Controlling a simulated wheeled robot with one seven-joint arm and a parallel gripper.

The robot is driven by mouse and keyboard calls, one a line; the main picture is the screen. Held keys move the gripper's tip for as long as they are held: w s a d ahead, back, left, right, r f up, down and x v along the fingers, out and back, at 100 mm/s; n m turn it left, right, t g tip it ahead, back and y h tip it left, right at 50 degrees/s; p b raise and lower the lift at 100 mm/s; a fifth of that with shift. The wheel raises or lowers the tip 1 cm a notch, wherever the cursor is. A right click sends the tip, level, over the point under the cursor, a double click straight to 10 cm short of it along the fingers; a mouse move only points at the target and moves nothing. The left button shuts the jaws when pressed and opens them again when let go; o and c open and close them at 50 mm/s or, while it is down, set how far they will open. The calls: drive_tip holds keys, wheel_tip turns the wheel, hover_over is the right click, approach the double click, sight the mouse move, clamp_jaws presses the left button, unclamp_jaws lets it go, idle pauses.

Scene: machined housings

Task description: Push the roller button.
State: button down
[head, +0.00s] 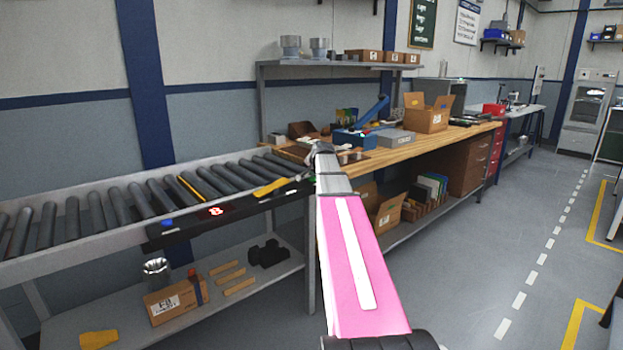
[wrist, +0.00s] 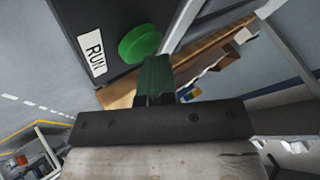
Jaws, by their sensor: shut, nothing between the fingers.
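A round green button (wrist: 141,43) stands out from a dark panel (wrist: 105,25) in the wrist view, beside a white label reading RUN (wrist: 93,53). My gripper (wrist: 157,66) is shut and empty. Its fingertips are close to the button's lower right edge in that view; I cannot tell whether they touch it. In the head view, my gripper (head: 320,150) is at the right end of the roller conveyor (head: 110,207), and the fingers are too small to make out. I cannot clearly pick out the green button in the head view.
The conveyor's dark front rail carries a red-lit display (head: 216,211). A yellow object (head: 271,187) lies near its right end. A wooden workbench (head: 390,153) with boxes adjoins it. A lower shelf holds a carton (head: 176,300).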

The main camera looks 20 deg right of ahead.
sight(313, 178)
drive_tip(key=shift+r, duration=3.05)
drive_tip(key=shift+a, duration=0.1)
